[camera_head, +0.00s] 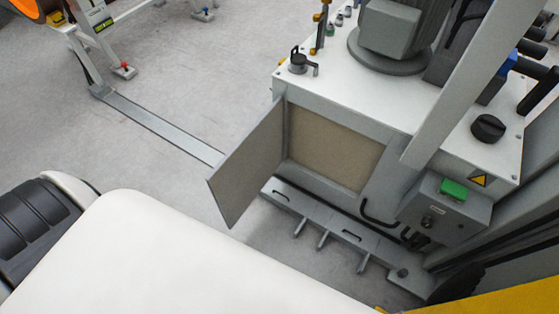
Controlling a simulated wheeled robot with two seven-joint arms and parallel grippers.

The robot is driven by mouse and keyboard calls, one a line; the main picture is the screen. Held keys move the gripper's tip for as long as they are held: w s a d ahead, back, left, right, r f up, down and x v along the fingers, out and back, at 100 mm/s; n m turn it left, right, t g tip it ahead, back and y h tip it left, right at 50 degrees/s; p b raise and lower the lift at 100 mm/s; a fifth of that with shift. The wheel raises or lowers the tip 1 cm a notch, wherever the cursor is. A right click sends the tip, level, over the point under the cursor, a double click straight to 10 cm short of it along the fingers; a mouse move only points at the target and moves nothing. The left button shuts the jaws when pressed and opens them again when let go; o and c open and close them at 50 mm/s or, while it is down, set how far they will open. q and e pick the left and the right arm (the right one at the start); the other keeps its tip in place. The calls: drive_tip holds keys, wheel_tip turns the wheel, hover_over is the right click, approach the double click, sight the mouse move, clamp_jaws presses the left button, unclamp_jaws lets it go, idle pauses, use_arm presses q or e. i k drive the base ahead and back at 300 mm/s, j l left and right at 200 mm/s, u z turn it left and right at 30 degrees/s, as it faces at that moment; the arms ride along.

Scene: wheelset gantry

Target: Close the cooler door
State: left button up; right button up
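The cooler door (248,163) is a flat grey panel on the front of a white machine cabinet (345,108). It stands open, swung out to the left and toward me, hinged at the left side of the opening. Behind it the tan cooler face (333,146) is exposed in its frame. Neither of my grippers is in view, so I cannot see whether either is open or shut. A large white rounded surface of my own body fills the lower left and hides the floor there.
A metal floor strip (165,127) leads to a stand at upper left.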

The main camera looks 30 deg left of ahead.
sight(238, 179)
drive_tip(key=j+z, duration=0.75)
drive_tip(key=k+j+z, duration=0.15)
drive_tip(key=j+z, duration=0.25)
